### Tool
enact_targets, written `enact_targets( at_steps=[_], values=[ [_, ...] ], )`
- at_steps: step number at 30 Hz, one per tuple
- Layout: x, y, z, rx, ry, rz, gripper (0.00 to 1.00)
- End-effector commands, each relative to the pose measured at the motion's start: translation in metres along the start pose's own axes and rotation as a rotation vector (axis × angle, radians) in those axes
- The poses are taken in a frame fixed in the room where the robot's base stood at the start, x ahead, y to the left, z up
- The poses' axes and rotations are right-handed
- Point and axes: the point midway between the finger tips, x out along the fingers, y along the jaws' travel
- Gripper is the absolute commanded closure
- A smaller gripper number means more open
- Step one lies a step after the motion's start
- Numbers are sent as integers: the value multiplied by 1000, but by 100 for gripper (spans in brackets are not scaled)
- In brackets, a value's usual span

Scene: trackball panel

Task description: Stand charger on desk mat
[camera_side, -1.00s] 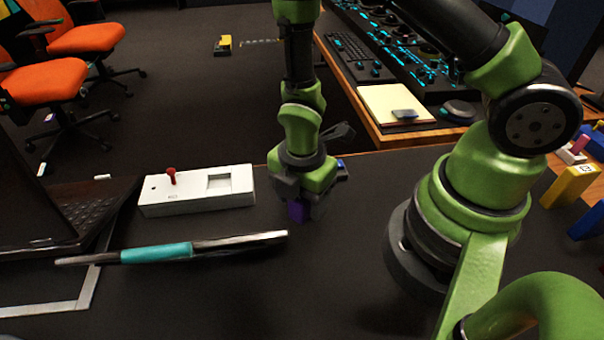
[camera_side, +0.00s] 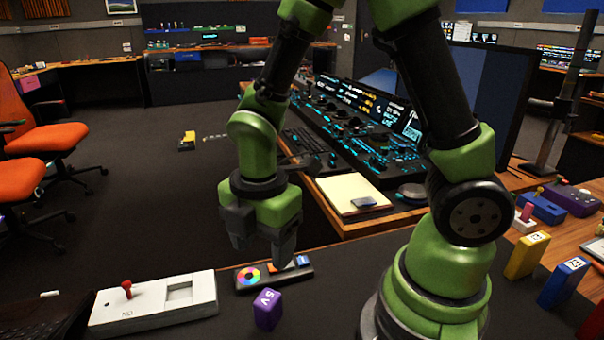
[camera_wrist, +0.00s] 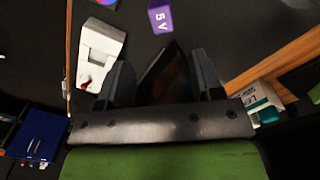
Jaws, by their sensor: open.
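The charger looks to be the purple block marked 5V (camera_side: 267,310); it stands by itself on the dark desk mat (camera_side: 335,302). Where the mat ends and the desk begins is hard to tell. My gripper (camera_side: 262,246) is open and empty, above and slightly behind the block, with its fingers pointing down. The wrist view shows the block (camera_wrist: 160,17) at the top, beyond the spread fingertips (camera_wrist: 163,78) and apart from them. A dark shape between the fingers there is too dim to name.
A white box with a red stick (camera_side: 150,305) lies to the left. A slim dark panel with a colour wheel (camera_side: 274,276) lies just behind the block. Yellow (camera_side: 527,256) and blue (camera_side: 563,283) blocks stand at the right. A notepad (camera_side: 348,194) lies behind on the wooden desk.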

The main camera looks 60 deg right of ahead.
Motion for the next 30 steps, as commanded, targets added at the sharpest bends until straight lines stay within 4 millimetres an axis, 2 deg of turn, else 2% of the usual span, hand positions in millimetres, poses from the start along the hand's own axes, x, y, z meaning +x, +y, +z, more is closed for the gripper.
enact_targets(
  at_steps=[2,7,12,15,18,21,30],
  values=[
    [-18,1,3,131,24,46,40],
    [-78,-8,14,637,148,172,40],
    [-130,-34,26,1183,358,249,40],
    [-149,-52,29,1441,487,257,40],
    [-161,-66,31,1627,595,246,40],
    [-167,-75,32,1737,664,232,40],
    [-169,-79,32,1796,697,219,40]
  ],
)
